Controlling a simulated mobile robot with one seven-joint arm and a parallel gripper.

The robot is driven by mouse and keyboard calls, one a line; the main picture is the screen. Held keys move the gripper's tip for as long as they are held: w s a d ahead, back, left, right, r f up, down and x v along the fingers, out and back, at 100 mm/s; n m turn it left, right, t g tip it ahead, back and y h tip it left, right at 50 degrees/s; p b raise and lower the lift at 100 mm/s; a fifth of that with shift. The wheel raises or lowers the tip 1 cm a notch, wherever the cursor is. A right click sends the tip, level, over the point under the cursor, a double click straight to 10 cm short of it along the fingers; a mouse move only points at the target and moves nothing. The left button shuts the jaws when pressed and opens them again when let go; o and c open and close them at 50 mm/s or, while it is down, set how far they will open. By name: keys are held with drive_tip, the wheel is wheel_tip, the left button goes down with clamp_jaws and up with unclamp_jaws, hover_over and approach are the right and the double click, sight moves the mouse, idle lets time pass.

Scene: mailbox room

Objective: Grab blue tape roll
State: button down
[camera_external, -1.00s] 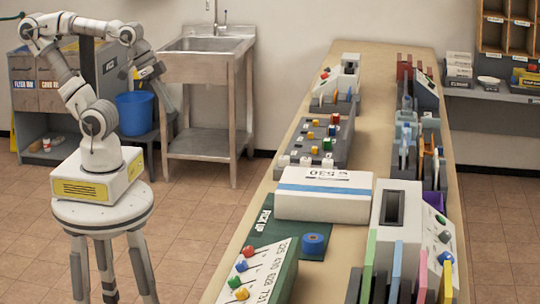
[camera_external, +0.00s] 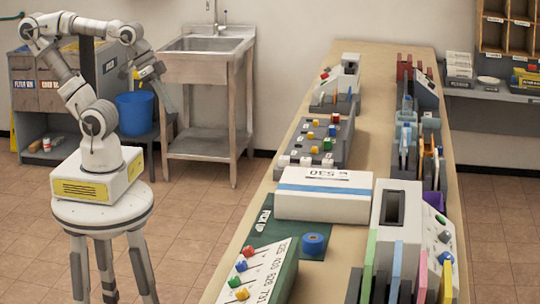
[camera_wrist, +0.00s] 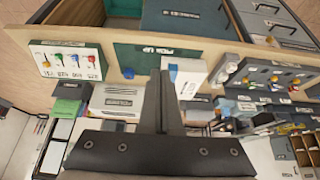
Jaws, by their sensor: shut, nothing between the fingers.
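The blue tape roll (camera_external: 314,243) lies flat on the green pick-up mat (camera_external: 262,226) on the long table, in front of the white box with a blue stripe (camera_external: 324,195). My gripper (camera_external: 172,113) is far to the left of the table, raised over the floor near the sink and blue bucket, well apart from the roll. In the wrist view my gripper's fingers (camera_wrist: 164,82) are together and empty. A small blue shape that looks like the tape roll (camera_wrist: 128,73) shows there beside the fingers, in front of the green mat.
A sloped panel with coloured knobs (camera_external: 262,268) stands left of the mat. A grey slotted machine (camera_external: 388,232) and upright coloured folders (camera_external: 395,270) stand to the right. The sink (camera_external: 208,58) and blue bucket (camera_external: 135,113) are near my arm. Open floor lies between my stand and the table.

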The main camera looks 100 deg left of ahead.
unclamp_jaws()
idle(0.6)
